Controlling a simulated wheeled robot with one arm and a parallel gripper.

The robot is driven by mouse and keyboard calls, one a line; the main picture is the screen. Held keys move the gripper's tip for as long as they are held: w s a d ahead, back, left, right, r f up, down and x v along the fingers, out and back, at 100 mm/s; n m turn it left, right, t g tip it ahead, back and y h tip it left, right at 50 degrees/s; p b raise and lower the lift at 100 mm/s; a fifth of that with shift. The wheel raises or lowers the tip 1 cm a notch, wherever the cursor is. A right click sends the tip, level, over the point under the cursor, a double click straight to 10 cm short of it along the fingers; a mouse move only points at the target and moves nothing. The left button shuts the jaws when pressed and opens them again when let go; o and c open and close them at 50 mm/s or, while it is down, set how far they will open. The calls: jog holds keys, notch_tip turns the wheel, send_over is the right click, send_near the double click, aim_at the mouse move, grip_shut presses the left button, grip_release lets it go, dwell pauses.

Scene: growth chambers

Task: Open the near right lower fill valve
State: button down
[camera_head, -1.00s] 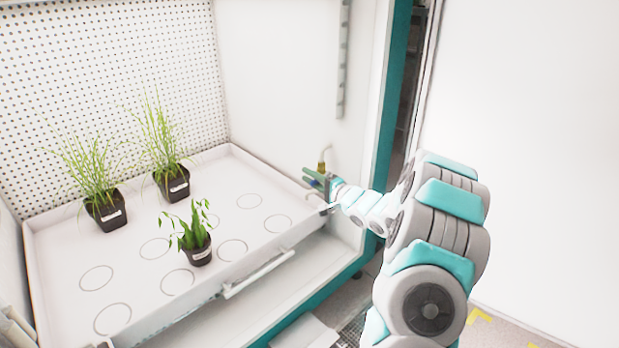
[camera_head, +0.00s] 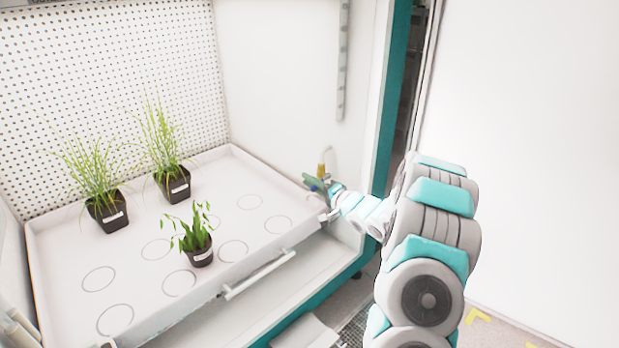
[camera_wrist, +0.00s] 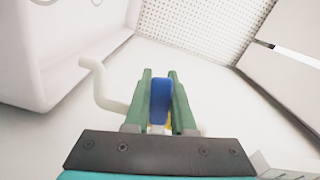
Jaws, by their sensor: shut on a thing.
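The fill valve shows in the wrist view as a blue handle (camera_wrist: 161,101) with a little yellow below it. A pale bent pipe (camera_wrist: 107,90) stands just left of it. My gripper (camera_wrist: 160,78) has its two green fingers shut on the blue handle, one on each side. In the head view my gripper (camera_head: 317,184) is at the chamber's right wall, beside the tray's right corner. A brass-coloured fitting (camera_head: 322,170) shows just above it. The handle is mostly hidden by the fingers in the head view.
A white tray (camera_head: 70,255) with three potted plants, one of them a small leafy plant (camera_head: 198,252), lies left of my gripper. A white bar handle (camera_head: 258,275) runs along the tray's front. The teal chamber frame (camera_head: 388,110) stands close to my arm.

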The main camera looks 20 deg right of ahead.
aim_at(315, 188)
jog(key=f+n, duration=0.1)
jog(key=n, duration=0.1)
jog(key=d+f+n, duration=0.1)
jog(key=n, duration=0.3)
jog(key=shift+w+d+f+p, duration=0.2)
jog(key=shift+f+p, duration=0.1)
jog(key=shift+f, duration=0.1)
jog(key=shift+w+d+f+n+b, duration=0.1)
jog(key=shift+d+f+n+b, duration=0.15)
jog(key=shift+n, duration=0.8)
jog(key=shift+w+d+f+n+b, duration=0.15)
jog(key=shift+d+n, duration=0.25)
jog(key=shift+n, duration=0.6)
jog(key=shift+w+d+f+n+b, duration=0.1)
jog(key=shift+d+n+b, duration=0.2)
jog(key=shift+n, duration=0.75)
jog(key=c, duration=0.7)
grip_release()
jog(key=shift+c, duration=0.2)
